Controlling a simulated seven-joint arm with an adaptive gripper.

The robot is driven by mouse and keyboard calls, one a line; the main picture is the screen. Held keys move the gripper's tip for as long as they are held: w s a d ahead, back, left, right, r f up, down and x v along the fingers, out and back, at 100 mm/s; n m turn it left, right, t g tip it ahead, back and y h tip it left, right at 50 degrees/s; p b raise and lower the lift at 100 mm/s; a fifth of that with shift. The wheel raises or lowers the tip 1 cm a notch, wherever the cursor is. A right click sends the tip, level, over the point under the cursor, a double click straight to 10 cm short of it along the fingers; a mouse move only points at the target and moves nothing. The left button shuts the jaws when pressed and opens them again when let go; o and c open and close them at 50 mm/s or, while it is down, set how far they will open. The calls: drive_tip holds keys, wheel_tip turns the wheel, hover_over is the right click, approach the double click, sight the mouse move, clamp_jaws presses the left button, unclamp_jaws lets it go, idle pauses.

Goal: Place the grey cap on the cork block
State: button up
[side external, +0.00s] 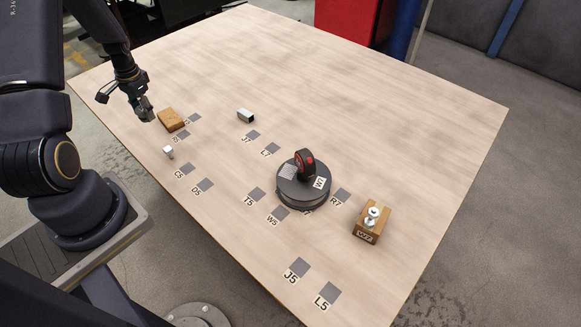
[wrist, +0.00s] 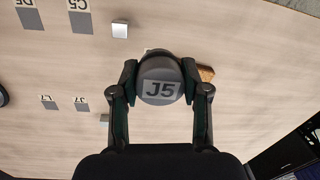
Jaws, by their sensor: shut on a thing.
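My gripper (side external: 146,110) is above the table's left part in the side view, close to the left of the cork block (side external: 171,119). In the wrist view my gripper (wrist: 160,78) is shut on the grey cap (wrist: 160,65), a round piece with a J5 label facing the camera. The cap is held off the table; in the side view it is too small to tell from the fingers. The cork block lies flat on the table, and in the wrist view only a corner of the cork block (wrist: 206,73) shows behind the right finger; the rest is hidden.
A small pale metal cube (side external: 168,152) lies in front of the block. A square metal tube (side external: 245,116) lies right of it. Farther right stand a dark round base (side external: 303,192) with a red-black wheel and a wooden block (side external: 369,228) with a metal knob. The far table is clear.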

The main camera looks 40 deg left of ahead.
drive_tip(key=s+d+r, duration=0.2)
drive_tip(key=s+d, duration=0.1)
hover_over(166, 124)
wheel_tip(166, 124, down, 10)
drive_tip(key=shift+d+r, duration=0.1)
drive_tip(key=shift+d, duration=0.05)
drive_tip(key=shift+f, duration=1.6)
drive_tip(key=shift+f, duration=0.15)
drive_tip(key=o, duration=1.3)
